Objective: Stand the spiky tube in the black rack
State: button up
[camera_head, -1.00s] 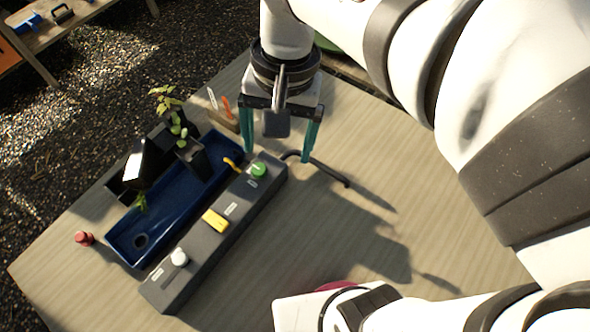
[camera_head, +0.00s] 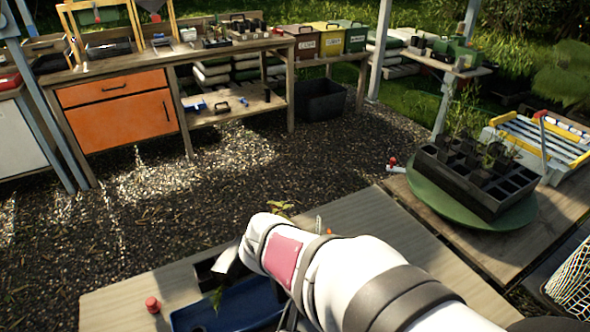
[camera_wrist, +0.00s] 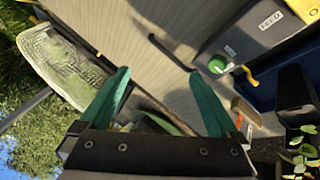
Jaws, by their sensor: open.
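The black rack (camera_head: 438,185) is a celled tray on a round green stand (camera_head: 415,195), at the right in the head view. Several plants stand in it, and some cells look empty. I cannot tell which plant is the spiky tube. A black tube (camera_wrist: 294,88) with broad green leaves (camera_wrist: 303,150) shows at the lower right of the wrist view.
A grey control box (camera_wrist: 240,40) with a green button (camera_wrist: 217,65) and a FEED label borders the gripper's view. A blue tray (camera_head: 235,307) and red knob (camera_head: 153,305) are on the near table.

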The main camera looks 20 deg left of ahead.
jog(key=w+a+f+n+t, duration=0.1)
jog(key=w+a+t, duration=0.1)
jog(key=a, duration=0.3)
jog(key=w+a+f+n+t, duration=0.1)
jog(key=a+f+t, duration=0.1)
jog(key=a, duration=0.4)
jog(key=n+t+y, duration=0.3)
jog(key=t+y, duration=0.2)
jog(key=t, duration=0.2)
send_near(228, 264)
jog(key=shift+t, duration=0.3)
jog(key=x, duration=0.4)
jog(key=f+x, duration=0.1)
jog(key=x, duration=0.3)
jog(key=a+f+x, duration=0.1)
jog(key=x, duration=0.3)
jog(key=shift+s, duration=0.4)
grip_shut()
jog(key=shift+r, duration=0.1)
